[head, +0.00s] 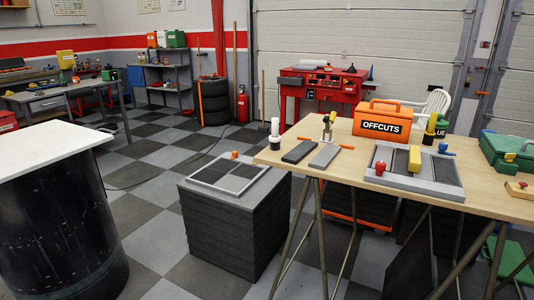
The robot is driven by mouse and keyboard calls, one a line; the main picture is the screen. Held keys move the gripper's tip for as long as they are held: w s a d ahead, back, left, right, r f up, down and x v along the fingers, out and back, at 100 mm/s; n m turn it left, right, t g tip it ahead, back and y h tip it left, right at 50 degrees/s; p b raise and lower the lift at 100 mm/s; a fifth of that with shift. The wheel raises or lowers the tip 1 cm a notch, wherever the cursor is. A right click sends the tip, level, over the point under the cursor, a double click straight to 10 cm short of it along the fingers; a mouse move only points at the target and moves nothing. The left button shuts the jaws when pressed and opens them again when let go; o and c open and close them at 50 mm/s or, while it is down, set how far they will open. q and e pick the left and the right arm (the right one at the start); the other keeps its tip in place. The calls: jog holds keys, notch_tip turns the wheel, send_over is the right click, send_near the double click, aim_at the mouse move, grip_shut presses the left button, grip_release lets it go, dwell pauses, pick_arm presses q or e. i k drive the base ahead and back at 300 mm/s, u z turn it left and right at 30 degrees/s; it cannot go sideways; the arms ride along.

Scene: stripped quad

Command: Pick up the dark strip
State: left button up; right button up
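A dark grey strip (299,151) lies flat on the left part of the wooden table (345,170). A lighter grey strip (324,156) lies just to its right, roughly parallel, with a narrow gap between them. More dark panels sit in a grey-framed tray (397,184) on the same table, and dark panels also show in a frame (228,176) on the dark stack. Neither of my grippers is in view.
A white cylinder (275,134), a yellow-handled tool (328,125), an orange OFFCUTS box (381,120) and bottles stand around the strips. A yellow block (414,158) and red knob (380,168) are at the tray. A white-topped drum (50,150) stands left, with checkered floor between.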

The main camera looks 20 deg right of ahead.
aim_at(295, 156)
jog(key=u, duration=0.45)
jog(key=i, duration=1.1)
jog(key=z, duration=0.4)
jog(key=i, duration=0.9)
jog(key=z, duration=0.85)
